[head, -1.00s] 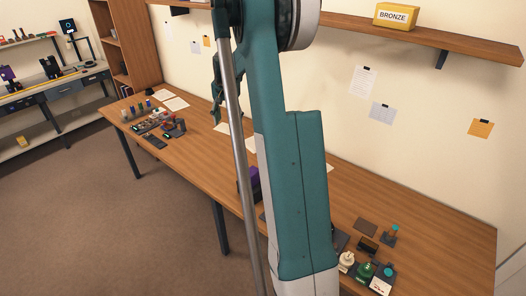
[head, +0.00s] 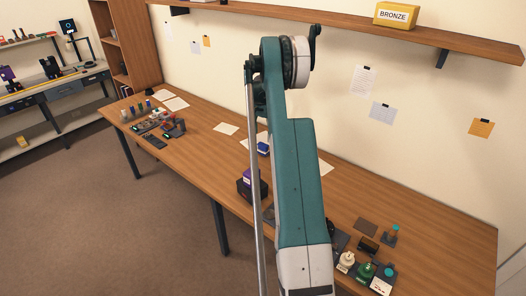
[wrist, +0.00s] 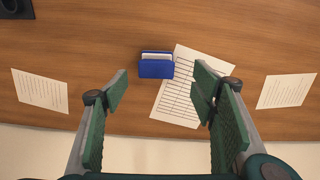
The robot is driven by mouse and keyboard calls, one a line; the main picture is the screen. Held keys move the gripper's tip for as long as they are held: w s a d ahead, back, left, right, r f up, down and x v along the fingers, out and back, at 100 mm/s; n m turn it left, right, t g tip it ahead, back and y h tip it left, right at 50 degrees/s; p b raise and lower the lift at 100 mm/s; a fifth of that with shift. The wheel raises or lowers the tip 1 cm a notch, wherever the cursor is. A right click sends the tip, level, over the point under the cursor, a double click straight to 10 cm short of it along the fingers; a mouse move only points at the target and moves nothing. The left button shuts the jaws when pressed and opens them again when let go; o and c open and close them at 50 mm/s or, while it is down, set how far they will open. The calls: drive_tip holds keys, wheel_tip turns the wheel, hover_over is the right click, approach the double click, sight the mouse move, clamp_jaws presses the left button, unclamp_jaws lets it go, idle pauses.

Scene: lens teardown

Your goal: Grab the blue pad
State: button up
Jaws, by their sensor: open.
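The blue pad (wrist: 156,69) is a small blue block with a pale strip along one edge. It lies on the wooden table and touches or overlaps the left edge of a lined paper sheet (wrist: 180,105). In the head view the blue pad (head: 263,149) shows just left of my arm. My gripper (wrist: 162,84) is open and empty in the wrist view. The pad appears between the fingertips, slightly beyond them, with clear space on both sides. In the head view my gripper is mostly hidden behind my arm.
Loose sheets lie at the left (wrist: 40,90) and right (wrist: 287,91) in the wrist view. A dark box with a purple top (head: 249,182) stands nearer the table's front edge. Several small items crowd both table ends. A shelf (head: 350,30) runs above.

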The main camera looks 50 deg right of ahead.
sight(263, 144)
drive_tip(key=shift+s+d+f, duration=0.2)
drive_tip(key=shift+d+f, duration=0.3)
drive_tip(key=shift+f, duration=1.3)
drive_tip(key=shift+s+a+f, duration=0.1)
drive_tip(key=shift+f, duration=1.2)
drive_tip(key=shift+a+f, duration=0.1)
drive_tip(key=shift+f, duration=1.2)
drive_tip(key=c, duration=1)
